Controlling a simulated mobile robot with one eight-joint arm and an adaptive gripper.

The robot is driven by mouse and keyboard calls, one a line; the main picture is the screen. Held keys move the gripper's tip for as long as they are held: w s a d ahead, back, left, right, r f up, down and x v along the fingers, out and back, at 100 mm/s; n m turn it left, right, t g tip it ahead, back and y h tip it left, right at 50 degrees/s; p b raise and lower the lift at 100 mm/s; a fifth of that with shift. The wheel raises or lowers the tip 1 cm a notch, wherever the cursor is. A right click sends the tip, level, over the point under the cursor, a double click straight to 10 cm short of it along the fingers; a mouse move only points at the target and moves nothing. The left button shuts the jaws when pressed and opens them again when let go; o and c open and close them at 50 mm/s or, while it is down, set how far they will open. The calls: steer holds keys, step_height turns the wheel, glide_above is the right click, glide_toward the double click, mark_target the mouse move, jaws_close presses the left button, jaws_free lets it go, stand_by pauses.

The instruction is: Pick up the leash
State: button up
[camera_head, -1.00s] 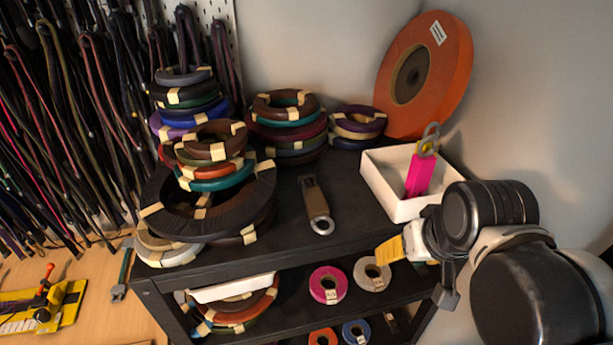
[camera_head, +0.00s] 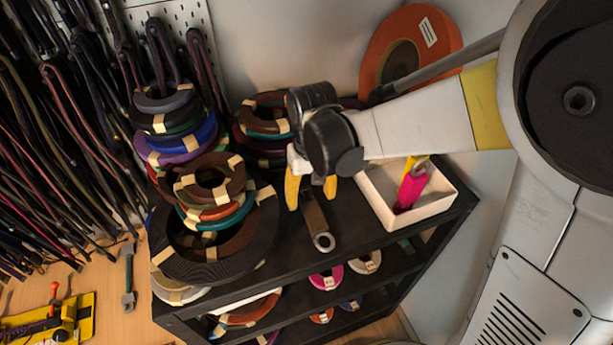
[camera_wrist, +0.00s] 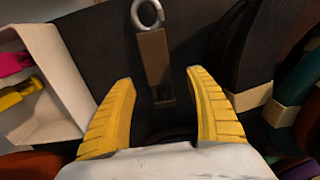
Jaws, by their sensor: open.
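A brown strap-like piece with a metal ring at one end, which looks like the leash (camera_head: 316,216), lies on the black top shelf. My gripper (camera_head: 311,190) is open, with yellow fingers above the strap's far part. In the wrist view the leash (camera_wrist: 153,60) lies between the lines of my two fingers (camera_wrist: 160,80), its ring pointing away from them. No contact shows; the exact height above the shelf cannot be told. My gripper hides the strap's far end in the head view.
Stacked cord coils (camera_head: 215,205) stand left of the leash. A white box (camera_head: 425,209) with pink and yellow pieces (camera_head: 412,185) stands right. A large orange spool (camera_head: 440,30) leans on the back wall. Hanging cords (camera_head: 60,140) fill the left. Shelf around the leash is bare.

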mark_target(312, 208)
step_height(312, 208, down, 6)
steer(key=shift+d+r, duration=0.1)
steer(key=shift+r, duration=0.1)
steer(key=c, duration=1.4)
